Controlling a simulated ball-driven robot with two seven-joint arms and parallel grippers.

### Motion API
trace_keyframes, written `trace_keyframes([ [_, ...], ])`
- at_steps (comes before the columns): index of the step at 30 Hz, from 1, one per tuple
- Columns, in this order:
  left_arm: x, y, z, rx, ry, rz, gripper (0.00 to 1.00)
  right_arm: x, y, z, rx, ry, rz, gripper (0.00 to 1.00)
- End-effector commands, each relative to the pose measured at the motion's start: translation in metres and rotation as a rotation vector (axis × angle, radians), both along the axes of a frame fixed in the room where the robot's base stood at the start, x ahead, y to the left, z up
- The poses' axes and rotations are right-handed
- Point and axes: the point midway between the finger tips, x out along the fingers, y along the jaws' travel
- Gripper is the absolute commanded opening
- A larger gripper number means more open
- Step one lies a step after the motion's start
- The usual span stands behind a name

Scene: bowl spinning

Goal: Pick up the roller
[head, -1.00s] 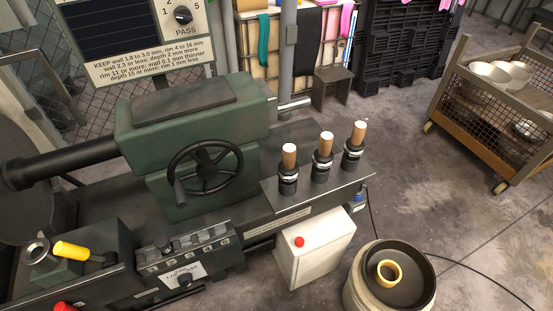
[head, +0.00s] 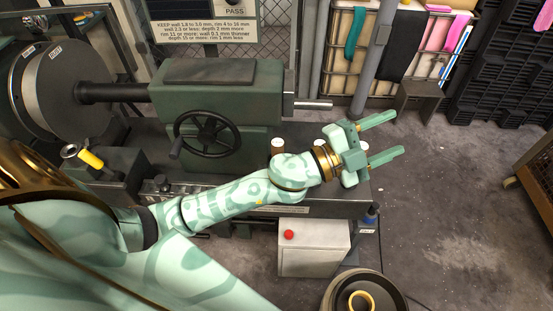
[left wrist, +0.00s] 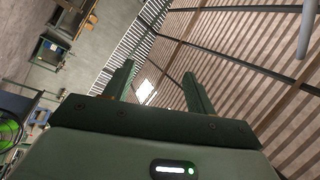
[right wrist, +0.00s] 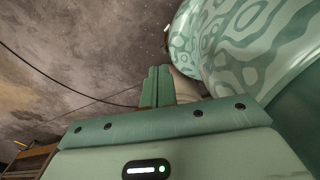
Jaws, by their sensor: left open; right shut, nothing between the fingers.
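One handle top (head: 278,147) shows just above my left arm in the head view; the rest of that group is mostly hidden by the arm. I cannot tell for sure which tool is the roller. My left gripper (head: 397,136) is open and empty, stretched out past the right end of the bed, its fingers pointing right. In the left wrist view its spread fingers (left wrist: 158,82) face the ceiling. My right gripper (right wrist: 157,85) is shut and empty; it shows only in the right wrist view, over floor.
The green machine housing with a handwheel (head: 207,135) stands behind my left arm. A yellow handle (head: 91,159) lies at the left.

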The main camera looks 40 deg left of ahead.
Motion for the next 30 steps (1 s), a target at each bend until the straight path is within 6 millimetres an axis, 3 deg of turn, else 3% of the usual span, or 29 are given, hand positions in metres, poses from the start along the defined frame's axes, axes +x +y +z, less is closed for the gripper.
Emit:
trace_keyframes([
  [1, -0.01, -0.029, 0.026, 0.089, -0.121, -0.195, 0.56, 0.0, 0.004, 0.001, 0.005, 0.001, -0.002, 0.0],
  [2, -0.021, -0.045, 0.032, 0.157, -0.171, -0.325, 0.56, 0.0, 0.006, 0.002, 0.007, 0.0, -0.003, 0.0],
  [3, -0.035, -0.06, 0.032, 0.267, -0.212, -0.486, 0.56, 0.0, 0.009, 0.002, 0.012, 0.0, -0.003, 0.0],
  [5, -0.052, -0.066, 0.017, 0.474, -0.216, -0.7, 0.56, 0.0, 0.014, 0.003, 0.017, 0.0, -0.004, 0.0],
  [8, -0.056, -0.028, -0.021, 0.874, -0.067, -0.921, 0.56, -0.001, 0.018, 0.004, 0.022, 0.0, -0.004, 0.0],
  [11, -0.038, 0.047, -0.041, 1.229, 0.217, -0.941, 0.56, 0.0, 0.017, 0.005, 0.021, 0.0, -0.003, 0.0],
  [12, -0.031, 0.079, -0.041, 1.337, 0.34, -0.905, 0.56, 0.0, 0.016, 0.005, 0.02, -0.001, -0.003, 0.0],
  [15, -0.019, 0.148, -0.028, 1.509, 0.624, -0.765, 0.56, 0.0, 0.013, 0.006, 0.017, -0.001, -0.002, 0.0],
  [18, -0.014, 0.192, -0.013, 1.578, 0.817, -0.631, 0.56, 0.0, 0.011, 0.006, 0.014, -0.002, -0.001, 0.0],
  [23, -0.015, 0.218, -0.014, 1.599, 0.943, -0.541, 0.56, 0.0, 0.009, 0.004, 0.012, 0.0, -0.002, 0.0],
  [30, -0.016, 0.218, -0.073, 1.601, 0.946, -0.546, 0.56, -0.003, 0.007, -0.008, 0.009, 0.006, -0.003, 0.0],
])
